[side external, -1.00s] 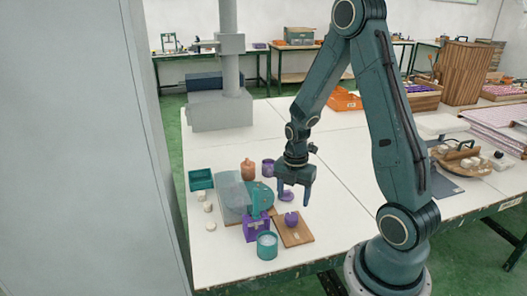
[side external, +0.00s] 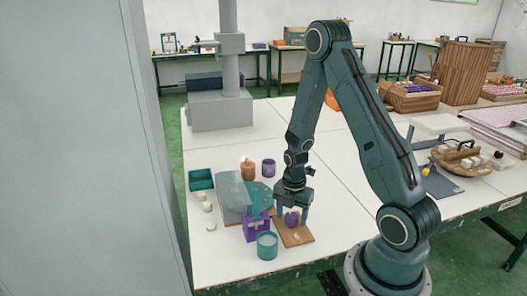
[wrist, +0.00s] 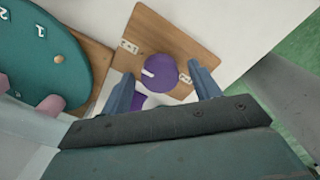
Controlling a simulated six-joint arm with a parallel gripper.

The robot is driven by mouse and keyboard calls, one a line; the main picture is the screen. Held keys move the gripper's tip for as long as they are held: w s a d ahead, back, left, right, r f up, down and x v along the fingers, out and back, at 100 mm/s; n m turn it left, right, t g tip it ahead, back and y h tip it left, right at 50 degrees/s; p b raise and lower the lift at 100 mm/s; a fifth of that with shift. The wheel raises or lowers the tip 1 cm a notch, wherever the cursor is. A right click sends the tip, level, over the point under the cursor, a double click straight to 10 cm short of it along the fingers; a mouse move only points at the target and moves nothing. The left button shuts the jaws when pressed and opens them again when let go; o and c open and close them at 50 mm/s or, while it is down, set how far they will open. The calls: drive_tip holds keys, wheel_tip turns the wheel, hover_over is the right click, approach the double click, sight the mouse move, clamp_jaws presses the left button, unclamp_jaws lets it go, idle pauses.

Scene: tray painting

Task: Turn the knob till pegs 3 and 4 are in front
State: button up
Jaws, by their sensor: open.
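The purple round knob (side external: 291,220) sits on a wooden board (side external: 297,238). In the wrist view, the knob (wrist: 160,74) carries a white mark at its left. My gripper (side external: 291,212) is low over the board and points down. Its open fingers stand at either side of the knob in the wrist view (wrist: 163,84); contact cannot be told. The teal disc (wrist: 35,60) at the left of the wrist view shows the numerals 1 and 2 and a small orange-brown round spot. Pegs 3 and 4 cannot be made out.
A purple block (side external: 252,231) and a teal cup (side external: 267,247) stand left of the board. Several pale lumps (side external: 208,207) lie at the left.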

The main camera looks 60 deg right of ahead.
drive_tip(key=c, duration=1)
